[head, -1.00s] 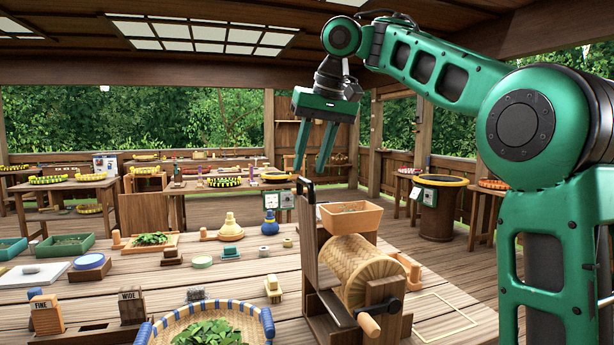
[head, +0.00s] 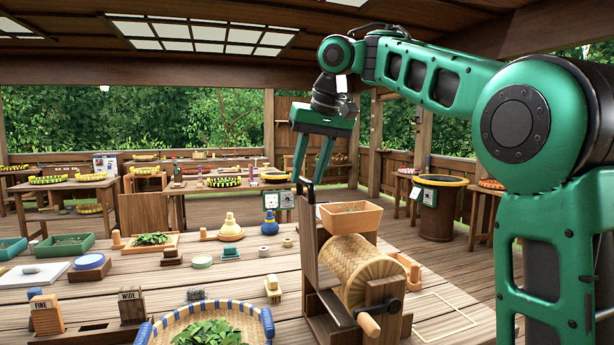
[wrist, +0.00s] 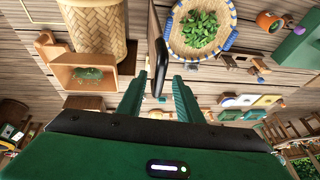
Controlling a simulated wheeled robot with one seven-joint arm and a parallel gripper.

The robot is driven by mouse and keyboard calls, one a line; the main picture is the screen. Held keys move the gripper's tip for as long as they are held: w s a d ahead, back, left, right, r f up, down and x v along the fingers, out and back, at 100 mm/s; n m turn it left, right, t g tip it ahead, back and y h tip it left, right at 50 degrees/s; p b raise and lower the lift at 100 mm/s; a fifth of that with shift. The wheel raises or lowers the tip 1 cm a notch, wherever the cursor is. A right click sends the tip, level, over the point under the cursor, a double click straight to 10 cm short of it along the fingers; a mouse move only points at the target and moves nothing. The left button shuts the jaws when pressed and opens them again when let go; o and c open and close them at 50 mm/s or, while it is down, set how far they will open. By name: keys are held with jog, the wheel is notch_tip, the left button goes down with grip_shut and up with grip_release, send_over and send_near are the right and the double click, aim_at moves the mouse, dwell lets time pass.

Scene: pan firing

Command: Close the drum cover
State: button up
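The woven drum (head: 362,263) lies on its wooden stand at the front right of the table, with a crank on its near side. A tall wooden board, seemingly the drum cover (head: 312,236), stands upright on the drum's left and carries a dark handle (head: 305,188) at its top. My gripper (head: 307,181) points down at this handle with its two fingers apart. In the wrist view the dark handle (wrist: 158,66) shows edge-on between the open fingertips. I cannot tell whether either finger touches it. The drum also shows in the wrist view (wrist: 98,30).
An orange-brown wooden box (head: 350,217) sits just behind the drum. A blue-rimmed basket of leaves (head: 172,331) stands to the front left. FINE and WIDE blocks (head: 45,315) stand farther left. Small tools and a leaf tray (head: 152,243) lie across the table.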

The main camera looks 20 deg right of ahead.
jog(key=shift+f, duration=0.1)
dwell(0.4)
grip_shut()
jog(key=shift+d, duration=0.1)
